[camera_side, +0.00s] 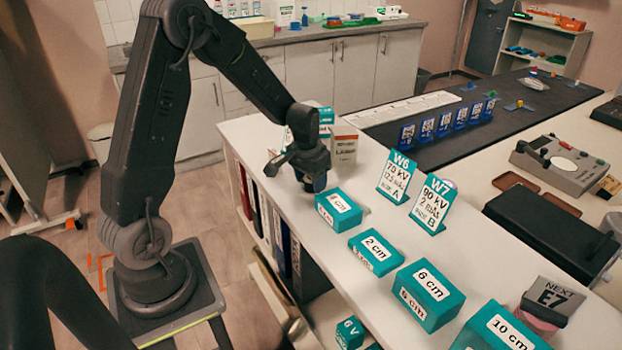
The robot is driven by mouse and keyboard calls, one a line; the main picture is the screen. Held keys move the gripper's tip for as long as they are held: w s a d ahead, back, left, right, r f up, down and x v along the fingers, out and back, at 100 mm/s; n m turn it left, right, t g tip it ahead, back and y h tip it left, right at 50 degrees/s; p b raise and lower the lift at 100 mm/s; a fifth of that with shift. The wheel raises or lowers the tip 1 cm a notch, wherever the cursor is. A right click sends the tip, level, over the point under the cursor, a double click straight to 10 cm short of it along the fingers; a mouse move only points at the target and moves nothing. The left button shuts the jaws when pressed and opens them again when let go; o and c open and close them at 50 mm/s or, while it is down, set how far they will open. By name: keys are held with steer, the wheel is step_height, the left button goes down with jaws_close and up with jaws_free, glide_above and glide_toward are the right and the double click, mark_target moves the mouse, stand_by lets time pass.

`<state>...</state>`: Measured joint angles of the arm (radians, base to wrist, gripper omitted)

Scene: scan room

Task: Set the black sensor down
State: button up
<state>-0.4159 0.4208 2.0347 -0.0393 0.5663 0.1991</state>
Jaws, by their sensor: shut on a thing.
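My gripper (298,168) is at the end of my dark arm, over the left part of the white counter (290,205), just behind the teal block marked 1 cm. It points down and is shut on a small dark thing, the black sensor (315,182), which shows under the wrist. The sensor is dark against the dark gripper, so its outline and the fingertips are hard to make out. I cannot tell whether its lower end touches the counter.
Teal blocks marked 1 cm (339,210), 2 cm (375,253), 6 cm (424,295) and 10 cm (500,330) line the counter's front. Signs W6 (396,177) and W7 (432,204) stand behind. A box (344,147) stands behind my gripper. A black flat case (550,232) lies right.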

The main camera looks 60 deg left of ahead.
mark_target(307, 181)
steer(key=shift+f, duration=0.1)
steer(key=o, duration=1)
steer(key=shift+c, duration=0.2)
step_height(307, 181, up, 12)
steer(key=s, duration=0.1)
steer(key=s+d+r+m+t, duration=0.1)
steer(key=s+d+r+t, duration=0.1)
steer(key=s+d, duration=0.6)
steer(key=s+d+r+m+t, duration=0.1)
steer(key=s+d+r+t, duration=0.1)
steer(key=s+d+r, duration=0.3)
steer(key=s+d, duration=0.3)
steer(key=s, duration=0.1)
steer(key=shift+s+d+r+m, duration=0.15)
steer(key=shift+s+d+m, duration=0.05)
steer(key=shift+s+m, duration=0.2)
